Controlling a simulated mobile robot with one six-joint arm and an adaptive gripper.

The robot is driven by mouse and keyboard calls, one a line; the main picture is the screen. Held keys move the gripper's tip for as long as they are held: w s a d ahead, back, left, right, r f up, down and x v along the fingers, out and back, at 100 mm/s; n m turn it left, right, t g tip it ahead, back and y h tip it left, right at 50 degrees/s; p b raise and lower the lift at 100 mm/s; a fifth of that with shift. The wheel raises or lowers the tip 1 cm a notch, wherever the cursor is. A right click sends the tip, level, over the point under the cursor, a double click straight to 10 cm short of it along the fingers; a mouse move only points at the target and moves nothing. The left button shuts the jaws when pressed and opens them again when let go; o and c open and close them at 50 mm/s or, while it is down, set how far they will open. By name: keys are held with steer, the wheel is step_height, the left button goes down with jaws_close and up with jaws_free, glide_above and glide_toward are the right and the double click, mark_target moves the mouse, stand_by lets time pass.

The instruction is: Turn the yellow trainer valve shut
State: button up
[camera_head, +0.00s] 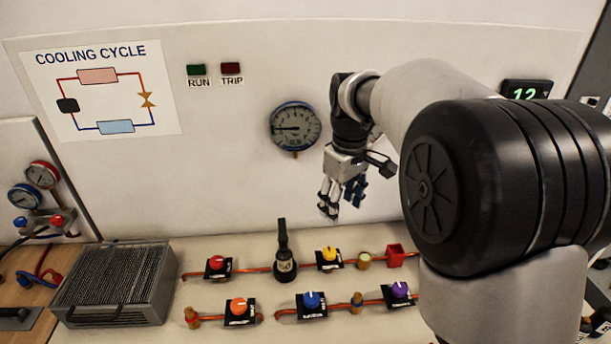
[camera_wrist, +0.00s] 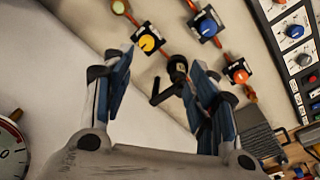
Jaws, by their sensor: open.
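The yellow valve (camera_head: 329,254) is a round yellow knob on a black base, set in the copper pipe of the back row on the pale bench. It also shows in the wrist view (camera_wrist: 147,43), near the top, beyond my left finger. My gripper (camera_head: 337,200) hangs in front of the upright panel, above the yellow valve and apart from it. Its fingers (camera_wrist: 158,100) are spread with nothing between them. My arm covers the right part of the head view.
A black-handled fitting (camera_head: 284,262) stands upright left of the yellow valve. Red (camera_head: 216,263), orange (camera_head: 238,307), blue (camera_head: 312,300) and purple (camera_head: 399,290) valves lie around it. A pressure gauge (camera_head: 295,127) is on the panel. A finned grey unit (camera_head: 112,285) sits at left.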

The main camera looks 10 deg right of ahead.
steer(key=n+g+p, duration=0.1)
steer(key=n, duration=0.1)
glide_above(329, 251)
step_height(329, 251, down, 5)
steer(key=f, duration=0.1)
step_height(329, 251, down, 17)
steer(key=b, duration=0.5)
steer(key=shift+f, duration=0.15)
steer(key=shift+c, duration=0.5)
steer(key=c, duration=1)
